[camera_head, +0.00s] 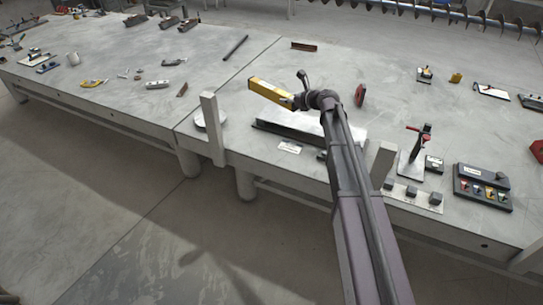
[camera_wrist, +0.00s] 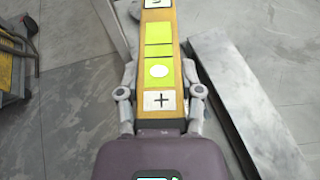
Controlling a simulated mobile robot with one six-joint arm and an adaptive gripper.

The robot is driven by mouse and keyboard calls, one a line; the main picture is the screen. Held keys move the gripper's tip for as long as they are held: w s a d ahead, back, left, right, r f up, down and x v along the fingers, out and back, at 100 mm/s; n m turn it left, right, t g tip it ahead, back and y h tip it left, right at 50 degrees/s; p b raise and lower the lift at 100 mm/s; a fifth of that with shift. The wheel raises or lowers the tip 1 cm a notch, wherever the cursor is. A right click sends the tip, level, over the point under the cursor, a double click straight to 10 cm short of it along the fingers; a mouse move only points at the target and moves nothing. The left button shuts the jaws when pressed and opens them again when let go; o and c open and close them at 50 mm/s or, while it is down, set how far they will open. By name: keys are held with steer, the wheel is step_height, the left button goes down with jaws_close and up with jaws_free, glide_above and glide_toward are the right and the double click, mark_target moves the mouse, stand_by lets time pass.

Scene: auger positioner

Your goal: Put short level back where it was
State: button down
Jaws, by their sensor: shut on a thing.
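The short level is a yellow bar (camera_head: 268,90) held above the table over the seam between the two table halves. In the wrist view the yellow level (camera_wrist: 160,45) runs away from me between the fingers, with green vial windows and a white plate with a plus mark near my end. My gripper (camera_head: 299,100) is shut on the level near one end. In the wrist view its fingers (camera_wrist: 160,95) press on both sides. The level's far end runs out of the top of the wrist view.
A long grey metal bar (camera_wrist: 250,105) lies right of the level in the wrist view. A dark-edged plate (camera_head: 290,134) lies below my gripper on the grey table (camera_head: 215,85). An upright grey post (camera_head: 212,130) stands at the front edge. A red object (camera_head: 360,95) is to the right.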

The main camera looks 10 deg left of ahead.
steer(key=s+d+f+b, duration=0.2)
steer(key=d+f+b, duration=0.1)
steer(key=f+b, duration=0.5)
steer(key=s+d+f+b, duration=0.3)
steer(key=d+f+b, duration=0.1)
steer(key=f+b, duration=0.4)
steer(key=s+d+f+b, duration=0.2)
steer(key=d+f+b, duration=0.1)
steer(key=f+b, duration=0.6)
steer(key=shift+s+d+f+m+t, duration=0.3)
steer(key=shift+s+d+f, duration=0.05)
steer(key=shift+f, duration=0.15)
steer(key=b, duration=0.2)
glide_above(283, 158)
steer(key=shift+a+f, duration=0.1)
steer(key=shift+f, duration=0.65)
steer(key=shift+f+b, duration=1.5)
steer(key=shift+f, duration=0.25)
steer(key=shift+f, duration=0.1)
steer(key=shift+c, duration=1.3)
jaws_free()
